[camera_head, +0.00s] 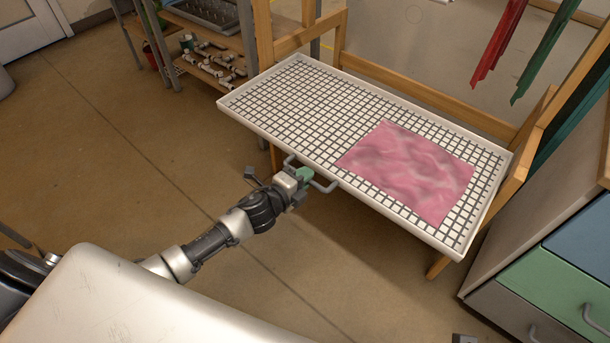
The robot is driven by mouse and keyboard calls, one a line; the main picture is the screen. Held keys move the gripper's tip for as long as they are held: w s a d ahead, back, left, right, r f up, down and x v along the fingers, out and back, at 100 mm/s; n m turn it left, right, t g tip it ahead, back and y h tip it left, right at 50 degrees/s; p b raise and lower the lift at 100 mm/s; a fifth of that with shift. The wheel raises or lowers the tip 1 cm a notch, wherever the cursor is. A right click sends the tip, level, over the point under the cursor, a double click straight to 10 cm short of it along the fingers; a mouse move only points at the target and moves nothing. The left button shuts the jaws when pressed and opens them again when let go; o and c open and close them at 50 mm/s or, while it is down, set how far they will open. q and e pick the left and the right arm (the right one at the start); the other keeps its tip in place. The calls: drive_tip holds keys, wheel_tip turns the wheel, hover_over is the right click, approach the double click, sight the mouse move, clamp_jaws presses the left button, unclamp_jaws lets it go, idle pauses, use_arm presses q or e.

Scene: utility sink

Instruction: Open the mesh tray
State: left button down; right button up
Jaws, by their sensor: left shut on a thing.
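The mesh tray (300,103) is a white-rimmed rectangle with a dark grid, set in a wooden frame at the upper middle right. It stands out from the frame toward me. A pink marbled sheet (410,172) lies flat on its right half. A grey bar handle (325,187) is on the tray's front edge. My left gripper (304,178) is at this handle, shut on it, with a green part showing between the fingers. The gripper hides part of the handle. My right gripper is not in view.
A grey cabinet with blue and green drawers (555,287) stands at the right. A wooden shelf with pipe fittings (212,62) is at the upper left. Red strips (497,42) and green strips hang at the top right. The floor (110,150) at left is clear.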

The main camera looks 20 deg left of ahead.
use_arm(q)
drive_tip(key=c, duration=1.2)
unclamp_jaws()
drive_tip(key=shift+o, duration=0.2)
drive_tip(key=shift+s, duration=0.1)
drive_tip(key=p+v, duration=0.1)
drive_tip(key=v, duration=0.9)
drive_tip(key=shift+s, duration=0.3)
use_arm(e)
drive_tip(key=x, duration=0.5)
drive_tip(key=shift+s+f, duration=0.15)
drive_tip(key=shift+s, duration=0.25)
use_arm(q)
drive_tip(key=shift+a, duration=0.1)
